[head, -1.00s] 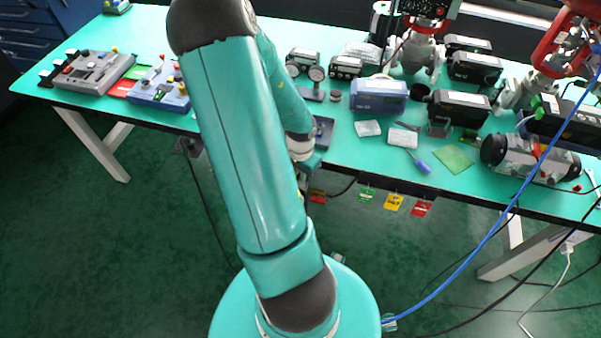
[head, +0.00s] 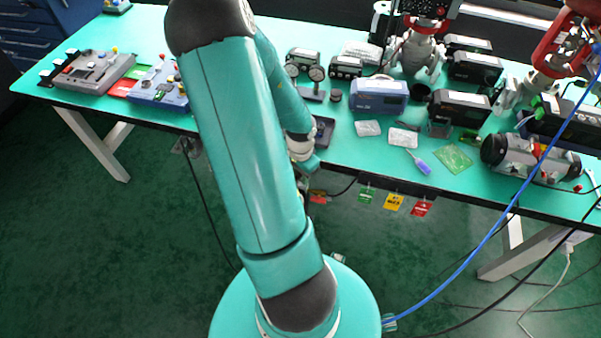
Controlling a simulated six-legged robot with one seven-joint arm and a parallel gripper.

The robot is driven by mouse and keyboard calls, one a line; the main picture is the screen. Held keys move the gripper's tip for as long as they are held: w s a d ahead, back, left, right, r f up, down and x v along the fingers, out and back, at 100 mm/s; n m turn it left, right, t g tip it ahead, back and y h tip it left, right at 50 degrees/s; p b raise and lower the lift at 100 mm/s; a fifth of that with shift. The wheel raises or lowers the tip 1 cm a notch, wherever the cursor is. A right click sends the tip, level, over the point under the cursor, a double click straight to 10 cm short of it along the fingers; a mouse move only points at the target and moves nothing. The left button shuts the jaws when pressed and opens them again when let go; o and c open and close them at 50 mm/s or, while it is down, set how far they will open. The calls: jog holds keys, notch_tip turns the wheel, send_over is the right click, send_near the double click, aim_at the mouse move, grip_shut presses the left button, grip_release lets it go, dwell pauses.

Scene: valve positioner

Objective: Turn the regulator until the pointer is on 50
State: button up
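A small device with two round dials (head: 316,74) stands on the teal bench behind my arm. Its dials are too small for me to read a pointer or the mark 50. I cannot tell for sure which part is the regulator. My upper arm crosses the middle of the view and hides part of the bench. My gripper (head: 306,166) is at the bench's front edge, below and to the left of a dark tray (head: 322,132). Its fingers are mostly hidden or too small to make out, and I cannot see whether it touches anything.
A grey control box (head: 95,73) and a blue one (head: 160,86) are at the bench's left. Positioners, including a blue-grey unit (head: 379,96), crowd the right. A purple-handled screwdriver (head: 420,164) lies near the front edge. Coloured tags (head: 394,201) hang below it. A blue hose (head: 480,245) crosses the right.

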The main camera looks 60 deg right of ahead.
notch_tip(320, 180, up, 14)
dwell(0.6)
dwell(0.5)
jog(key=w+a+r+n+t, duration=0.1)
jog(key=w+a+r+n, duration=0.3)
jog(key=w+a, duration=0.15)
jog(key=w+a+r+n+t+y, duration=0.1)
jog(key=w+a+r+n, duration=0.25)
jog(key=a, duration=0.35)
jog(key=w+a+r+n+t, duration=0.1)
jog(key=w+a+r+n, duration=0.25)
jog(key=w+a, duration=0.2)
jog(key=s+a+r+n+t, duration=0.1)
jog(key=s+a+r+n, duration=0.1)
jog(key=a+r+n, duration=0.3)
jog(key=s+a+r+n+t+h, duration=0.1)
jog(key=a+r+n, duration=0.4)
jog(key=a, duration=0.8)
jog(key=shift+s+r+n+t, duration=0.25)
jog(key=shift+s+n+t, duration=0.05)
jog(key=shift+s+n, duration=0.3)
jog(key=shift+d, duration=0.15)
